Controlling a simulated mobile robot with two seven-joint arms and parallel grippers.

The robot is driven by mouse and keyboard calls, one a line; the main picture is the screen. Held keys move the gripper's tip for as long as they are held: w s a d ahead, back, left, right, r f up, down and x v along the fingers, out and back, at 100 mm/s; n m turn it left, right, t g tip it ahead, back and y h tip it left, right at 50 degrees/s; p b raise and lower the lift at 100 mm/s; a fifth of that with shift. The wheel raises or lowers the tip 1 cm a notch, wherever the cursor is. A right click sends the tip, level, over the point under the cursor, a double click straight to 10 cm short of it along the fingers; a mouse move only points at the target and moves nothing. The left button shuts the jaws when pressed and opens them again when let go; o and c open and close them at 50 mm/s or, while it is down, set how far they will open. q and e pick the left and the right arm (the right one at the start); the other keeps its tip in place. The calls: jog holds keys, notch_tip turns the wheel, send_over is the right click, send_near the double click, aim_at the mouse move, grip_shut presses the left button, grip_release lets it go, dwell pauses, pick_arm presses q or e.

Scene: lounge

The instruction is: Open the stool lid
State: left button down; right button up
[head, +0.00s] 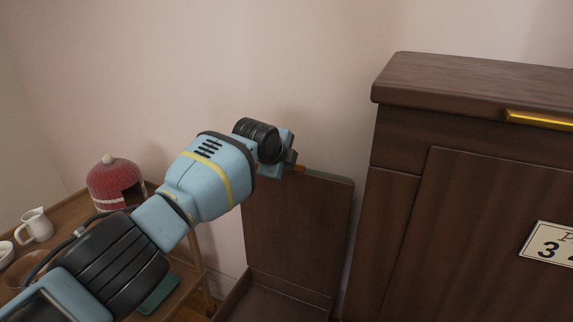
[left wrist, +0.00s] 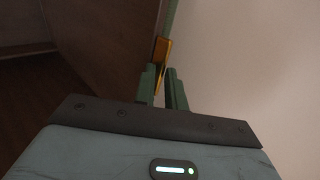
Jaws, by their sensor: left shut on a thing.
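The stool lid (head: 297,228) is a dark brown panel standing about upright near the wall, hinged at the back of the stool box (head: 285,300). The inside of the box shows open below it. A thin green layer runs along the lid's top edge. My left gripper (head: 295,165) is at this top edge, shut on a small brass-coloured tab. In the left wrist view, the green fingers (left wrist: 163,88) meet at the brass tab (left wrist: 162,52) on the edge of the lid (left wrist: 115,40). My right gripper is not in view.
A tall dark wooden cabinet (head: 400,180) with a brass handle (head: 540,119) stands close to the right of the lid. On the left, a wooden table (head: 75,207) holds a white jug (head: 36,226) and a red domed object (head: 115,185). A pale wall is behind.

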pick_arm(q)
jog(key=shift+r, duration=0.4)
jog(key=c, duration=1.6)
grip_release()
jog(key=shift+o, duration=0.2)
jog(key=shift+f, duration=0.1)
jog(key=shift+f, duration=0.1)
jog(key=shift+s, duration=0.1)
jog(key=p+v, duration=0.2)
jog(key=v, duration=0.6)
